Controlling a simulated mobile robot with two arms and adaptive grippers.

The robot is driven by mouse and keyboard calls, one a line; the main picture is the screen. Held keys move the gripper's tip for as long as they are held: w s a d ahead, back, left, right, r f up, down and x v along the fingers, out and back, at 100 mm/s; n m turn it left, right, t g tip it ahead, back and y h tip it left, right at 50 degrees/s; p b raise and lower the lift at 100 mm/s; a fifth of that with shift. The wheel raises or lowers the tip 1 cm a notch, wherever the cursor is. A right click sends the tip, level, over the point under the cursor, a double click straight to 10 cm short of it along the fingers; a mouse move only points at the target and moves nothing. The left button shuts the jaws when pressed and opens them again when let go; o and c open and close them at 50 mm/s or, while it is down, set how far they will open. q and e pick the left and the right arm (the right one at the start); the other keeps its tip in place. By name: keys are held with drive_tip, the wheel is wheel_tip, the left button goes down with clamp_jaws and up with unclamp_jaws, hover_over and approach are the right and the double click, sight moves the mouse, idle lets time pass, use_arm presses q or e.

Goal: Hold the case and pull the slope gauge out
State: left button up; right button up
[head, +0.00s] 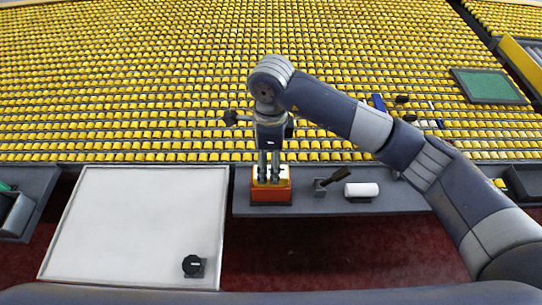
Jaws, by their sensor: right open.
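An orange box with a pale yellow top (271,193), which looks like the case, stands upright on a dark base on the grey bench (420,203). My right gripper (268,181) points straight down over it, with its fingers open at the box's top. I cannot tell whether the fingers touch it. The slope gauge is not clearly told apart; it may be the part at the box's top, which the fingers partly hide. My left gripper is not in view.
A white roll (361,190) and a dark angled tool (332,180) are on the bench right of the box. Rows of yellow pieces (150,80) fill the back.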

sight(271, 187)
drive_tip(key=shift+w+d+f, duration=0.1)
drive_tip(key=shift+w+d, duration=0.05)
drive_tip(key=shift+d, duration=0.2)
drive_tip(key=shift+f, duration=0.25)
wheel_tip(271, 187, down, 10)
drive_tip(key=p, duration=0.3)
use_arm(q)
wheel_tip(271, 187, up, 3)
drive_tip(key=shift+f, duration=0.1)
use_arm(e)
drive_tip(key=c, duration=1.3)
drive_tip(key=o, duration=0.6)
drive_tip(key=c, duration=0.4)
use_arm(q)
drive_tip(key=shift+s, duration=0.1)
